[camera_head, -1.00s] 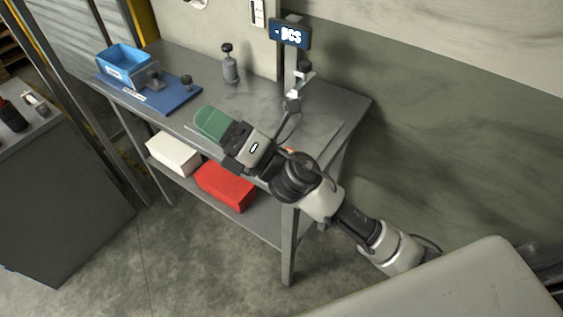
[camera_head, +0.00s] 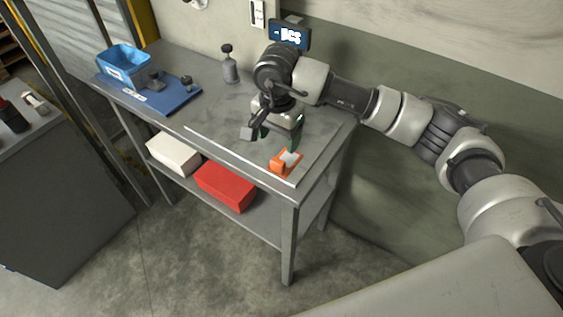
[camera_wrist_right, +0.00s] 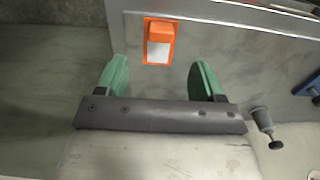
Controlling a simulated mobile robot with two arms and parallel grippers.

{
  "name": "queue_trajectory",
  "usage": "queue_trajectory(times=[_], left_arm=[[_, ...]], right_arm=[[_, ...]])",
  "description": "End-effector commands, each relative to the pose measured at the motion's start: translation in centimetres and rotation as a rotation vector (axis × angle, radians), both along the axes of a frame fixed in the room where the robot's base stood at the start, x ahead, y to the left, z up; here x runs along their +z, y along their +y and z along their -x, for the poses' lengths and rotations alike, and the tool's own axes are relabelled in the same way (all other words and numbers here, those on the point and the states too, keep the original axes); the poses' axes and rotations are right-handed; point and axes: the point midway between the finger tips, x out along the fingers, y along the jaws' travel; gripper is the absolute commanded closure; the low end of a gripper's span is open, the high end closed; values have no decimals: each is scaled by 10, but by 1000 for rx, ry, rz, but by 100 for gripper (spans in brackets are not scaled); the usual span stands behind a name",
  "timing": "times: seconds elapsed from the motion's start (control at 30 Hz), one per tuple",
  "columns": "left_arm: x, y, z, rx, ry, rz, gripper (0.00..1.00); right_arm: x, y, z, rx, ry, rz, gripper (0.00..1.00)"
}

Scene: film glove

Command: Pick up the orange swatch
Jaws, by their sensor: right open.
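The orange swatch (camera_head: 277,169) lies near the front right corner of the grey metal table (camera_head: 215,108), with a pale patch on it. In the right wrist view the orange swatch (camera_wrist_right: 159,30) shows just beyond the fingertips, lined up with the gap between them. My right gripper (camera_head: 279,142) has green fingers and points down over the table, close behind the swatch. It also shows in the right wrist view (camera_wrist_right: 162,70), open, with nothing between its fingers. My left gripper is not in view.
A blue bin (camera_head: 124,63) stands at the table's left end, near a blue board (camera_head: 172,100) with small fixtures. A grey weight-like object (camera_head: 230,68) stands at the back. A white box (camera_head: 173,154) and red box (camera_head: 225,186) sit on the lower shelf.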

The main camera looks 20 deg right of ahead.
Motion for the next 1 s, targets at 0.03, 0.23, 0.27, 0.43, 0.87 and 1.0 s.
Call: queue_trajectory(times=[0.03,0.23,0.27,0.43,0.87,1.0], left_arm=[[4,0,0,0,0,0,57],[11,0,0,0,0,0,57],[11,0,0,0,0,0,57],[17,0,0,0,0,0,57],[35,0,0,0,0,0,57],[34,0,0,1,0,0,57]], right_arm=[[-8,0,1,0,5,3,32],[-38,0,1,-1,4,-2,32],[-41,0,1,-1,5,-3,32],[-52,0,0,0,4,-4,32],[-99,-3,-3,0,3,-5,32],[-100,-3,-4,0,1,-5,32]])
